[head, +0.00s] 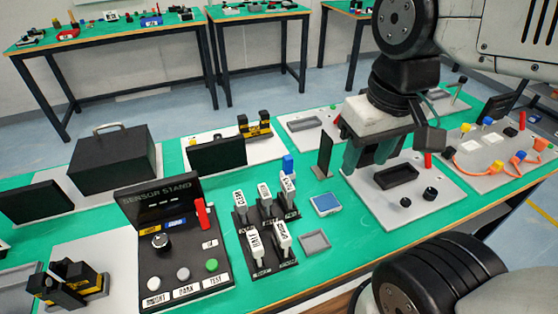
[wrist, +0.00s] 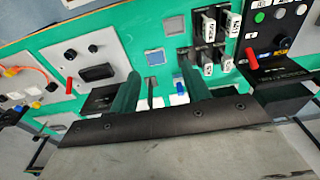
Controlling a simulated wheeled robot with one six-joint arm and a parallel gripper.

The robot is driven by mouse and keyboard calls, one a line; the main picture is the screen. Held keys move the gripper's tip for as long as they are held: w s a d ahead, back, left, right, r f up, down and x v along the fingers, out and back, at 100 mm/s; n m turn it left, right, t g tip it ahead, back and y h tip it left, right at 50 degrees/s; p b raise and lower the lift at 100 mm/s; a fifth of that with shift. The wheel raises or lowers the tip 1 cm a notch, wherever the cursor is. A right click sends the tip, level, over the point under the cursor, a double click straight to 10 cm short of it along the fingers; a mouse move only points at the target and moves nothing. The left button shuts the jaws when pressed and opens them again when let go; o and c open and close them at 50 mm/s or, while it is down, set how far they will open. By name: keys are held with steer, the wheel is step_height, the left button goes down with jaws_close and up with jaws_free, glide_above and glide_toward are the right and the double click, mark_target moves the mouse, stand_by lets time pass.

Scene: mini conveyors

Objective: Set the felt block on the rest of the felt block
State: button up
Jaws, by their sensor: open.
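A flat blue-topped block with a pale grey border (head: 325,204), which looks like the felt block, lies on the green table right of the labelled white tags. It also shows in the wrist view (wrist: 155,57). A shallow grey square tray (head: 314,243), which looks like its rest, lies nearer the front and appears empty; the wrist view shows it too (wrist: 175,24). My gripper (head: 369,160) is open and empty, above the table to the right of and behind the block. In the wrist view its green fingers (wrist: 160,72) are spread apart.
Several upright white tags (head: 264,194) stand on black bases left of the block. A small blue piece (head: 288,164) and an upright dark panel (head: 323,155) stand behind it. The sensor stand (head: 170,240) is further left. A grey plate with knobs (head: 400,200) lies right.

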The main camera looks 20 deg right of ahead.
steer(key=w+f, duration=0.3)
steer(key=w, duration=0.8)
steer(key=g, duration=0.1)
glide_above(288, 157)
step_height(288, 157, down, 11)
steer(key=shift+d+f, duration=0.1)
steer(key=shift+d, duration=0.05)
step_height(288, 157, down, 8)
steer(key=shift+r, duration=0.15)
jaws_close()
